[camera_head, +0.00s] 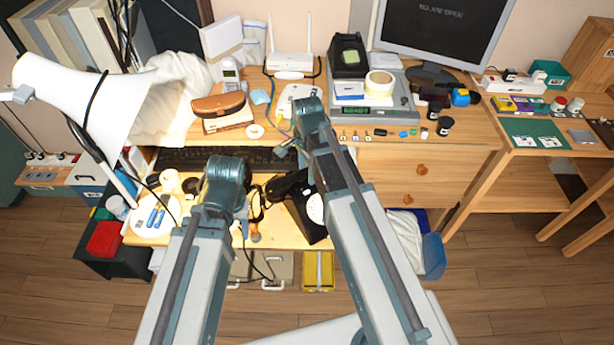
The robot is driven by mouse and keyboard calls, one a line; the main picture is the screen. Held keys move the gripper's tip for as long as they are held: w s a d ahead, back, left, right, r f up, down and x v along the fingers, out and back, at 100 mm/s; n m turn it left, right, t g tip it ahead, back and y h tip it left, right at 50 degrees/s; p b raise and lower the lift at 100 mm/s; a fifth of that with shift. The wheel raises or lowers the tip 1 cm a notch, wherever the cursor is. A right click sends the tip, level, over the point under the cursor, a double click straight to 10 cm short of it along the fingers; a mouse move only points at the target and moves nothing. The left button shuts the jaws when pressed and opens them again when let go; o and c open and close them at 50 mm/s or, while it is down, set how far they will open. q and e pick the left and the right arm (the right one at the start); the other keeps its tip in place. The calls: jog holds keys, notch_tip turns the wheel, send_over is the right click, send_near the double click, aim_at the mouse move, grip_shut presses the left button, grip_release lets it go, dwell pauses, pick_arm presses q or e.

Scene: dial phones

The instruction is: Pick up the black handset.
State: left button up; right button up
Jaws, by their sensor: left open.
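A black dial phone (308,222) with a white round dial stands at the front edge of the desk, partly hidden behind my right arm.
A dark keyboard (190,160) lies behind the phone. A white lamp (85,90) leans in at the left. A brown glasses case (218,106), a router (290,62) and a tape roll (379,84) crowd the back. A cable hangs over the front edge.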

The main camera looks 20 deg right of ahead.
aim_at(307, 171)
grip_shut()
jog(key=shift+r, duration=0.1)
dwell(0.3)
notch_tip(307, 171, up, 10)
jog(key=p, duration=1)
